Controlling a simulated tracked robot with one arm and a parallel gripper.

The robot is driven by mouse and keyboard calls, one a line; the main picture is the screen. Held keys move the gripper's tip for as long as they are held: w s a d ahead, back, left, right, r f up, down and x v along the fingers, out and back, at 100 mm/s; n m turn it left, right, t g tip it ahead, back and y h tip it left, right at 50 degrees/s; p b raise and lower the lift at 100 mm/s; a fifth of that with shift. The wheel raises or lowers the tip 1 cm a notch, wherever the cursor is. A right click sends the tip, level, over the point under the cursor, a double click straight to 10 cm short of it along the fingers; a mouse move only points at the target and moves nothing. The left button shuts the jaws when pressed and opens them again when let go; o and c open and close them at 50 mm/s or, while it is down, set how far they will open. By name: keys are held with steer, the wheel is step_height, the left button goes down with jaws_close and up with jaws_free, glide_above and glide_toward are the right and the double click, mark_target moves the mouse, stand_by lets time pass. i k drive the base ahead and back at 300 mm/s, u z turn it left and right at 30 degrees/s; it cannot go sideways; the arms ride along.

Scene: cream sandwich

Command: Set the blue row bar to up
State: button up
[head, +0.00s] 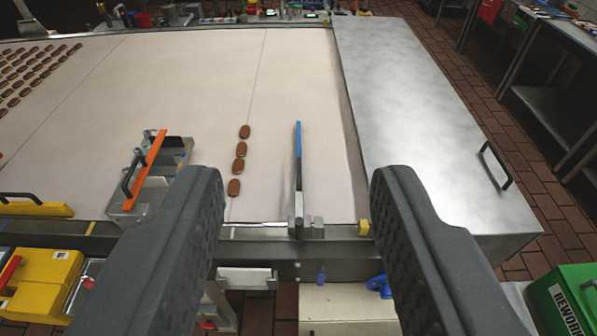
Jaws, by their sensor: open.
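The blue row bar (298,140) is a thin bar with a blue far part and a dark near part. It runs from a grey metal mount (312,229) on the near rail away over the pale belt. I cannot tell from this view how far it is tilted up from the belt. My gripper (296,182) is open, its two dark fingers wide apart at the left and right. The bar and its mount show in the gap between them, apart from both fingers. Nothing is held.
Brown biscuits (239,165) lie in a short row left of the bar. An orange bar (150,163) on a metal fixture stands further left. A steel cover (420,110) with a black handle is at right. A green bin (570,300) stands at lower right.

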mark_target(298, 206)
steer(key=i, duration=1.25)
steer(key=z, duration=0.05)
